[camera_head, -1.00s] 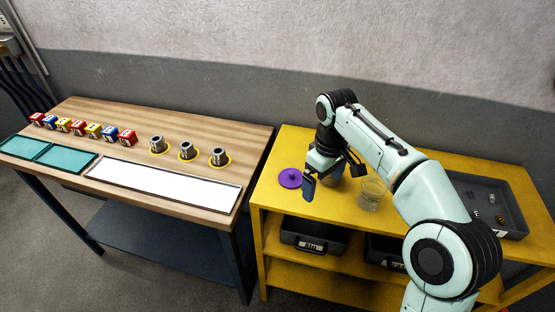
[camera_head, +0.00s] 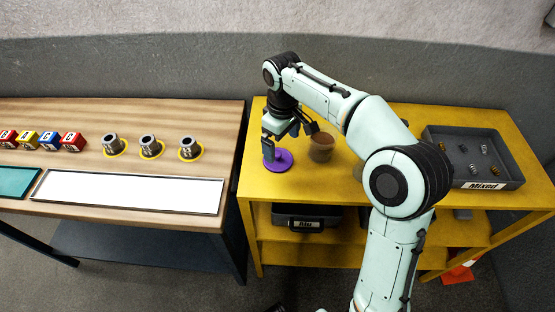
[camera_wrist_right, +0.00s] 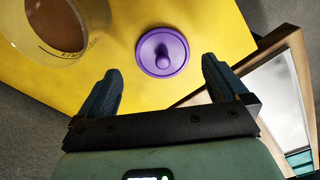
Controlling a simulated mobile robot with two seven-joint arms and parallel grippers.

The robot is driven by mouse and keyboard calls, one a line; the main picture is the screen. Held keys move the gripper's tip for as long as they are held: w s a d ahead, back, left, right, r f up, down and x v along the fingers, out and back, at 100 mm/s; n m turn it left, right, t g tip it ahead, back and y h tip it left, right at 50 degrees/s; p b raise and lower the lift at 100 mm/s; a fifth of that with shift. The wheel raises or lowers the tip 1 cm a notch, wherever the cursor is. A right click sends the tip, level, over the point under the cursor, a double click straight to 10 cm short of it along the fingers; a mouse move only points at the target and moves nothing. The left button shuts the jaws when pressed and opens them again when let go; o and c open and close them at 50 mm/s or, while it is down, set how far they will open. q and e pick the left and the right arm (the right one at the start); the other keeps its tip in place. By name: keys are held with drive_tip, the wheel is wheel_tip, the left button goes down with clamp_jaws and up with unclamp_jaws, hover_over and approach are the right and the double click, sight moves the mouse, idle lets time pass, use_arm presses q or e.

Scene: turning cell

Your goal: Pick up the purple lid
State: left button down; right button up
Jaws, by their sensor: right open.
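The purple lid (camera_head: 284,160) lies flat on the yellow shelf top (camera_head: 262,188), near its left end. In the right wrist view the lid (camera_wrist_right: 162,52) is a round disc with a knob at its middle, ahead of and between my fingers. My right gripper (camera_head: 268,150) is at the lid's left side in the head view, with a finger overlapping part of it. In the wrist view the right gripper (camera_wrist_right: 160,82) is open and empty, with the lid apart from both fingers. My left gripper is not in view.
A clear jar with brown contents (camera_head: 321,147) stands just right of the lid; it also shows in the wrist view (camera_wrist_right: 50,28). A grey tray (camera_head: 448,176) labelled Mixed holds springs at the right. A wooden table (camera_head: 222,140) with metal parts and letter blocks stands left, across a gap.

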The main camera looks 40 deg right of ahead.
sight(278, 154)
drive_tip(key=f, duration=0.4)
drive_tip(key=w+f, duration=0.1)
drive_tip(key=shift+a+f+b, duration=0.25)
drive_tip(key=shift+f+b, duration=0.1)
drive_tip(key=shift+f, duration=0.05)
drive_tip(key=c, duration=0.7)
